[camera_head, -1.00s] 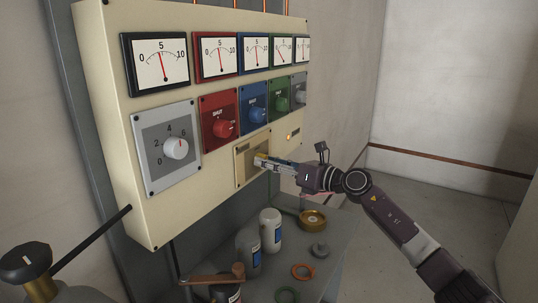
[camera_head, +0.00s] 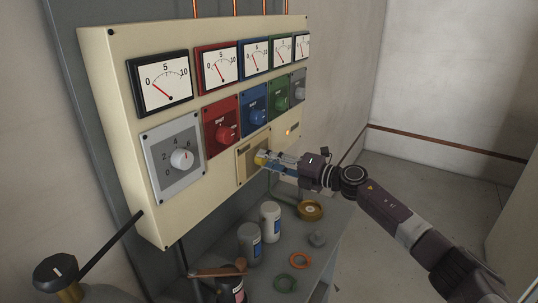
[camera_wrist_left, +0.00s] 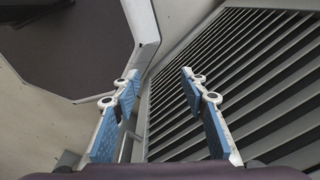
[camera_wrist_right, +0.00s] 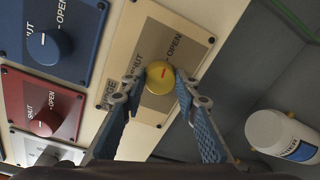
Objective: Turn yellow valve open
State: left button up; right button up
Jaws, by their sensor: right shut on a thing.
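The yellow valve knob (camera_wrist_right: 160,77) sits on a tan plate (camera_wrist_right: 182,32) marked SHUT and OPEN on the cream panel. My right gripper (camera_wrist_right: 157,82) is shut on it, one blue-padded finger on each side. Its red mark is small, and I cannot tell exactly where it points. In the head view, my right gripper (camera_head: 266,160) reaches in from the right and mostly covers the yellow knob (camera_head: 260,159). My left gripper (camera_wrist_left: 158,80) shows only in the left wrist view, open and empty, its fingers apart above a slatted grey surface.
Red (camera_head: 225,134), blue (camera_head: 257,117) and green (camera_head: 281,105) knobs sit above the yellow one, under several gauges. A lit amber lamp (camera_head: 288,132) is nearby.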

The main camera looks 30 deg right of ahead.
jog(key=shift+d+r+m+p, duration=0.1)
jog(key=shift+r+m+p, duration=0.1)
jog(key=shift+m+p, duration=0.45)
jog(key=shift+m, duration=0.35)
jog(key=o, duration=0.9)
jog(key=shift+w, duration=0.1)
jog(key=shift+o, duration=1.2)
jog(key=shift+f, duration=0.2)
jog(key=v, duration=1.2)
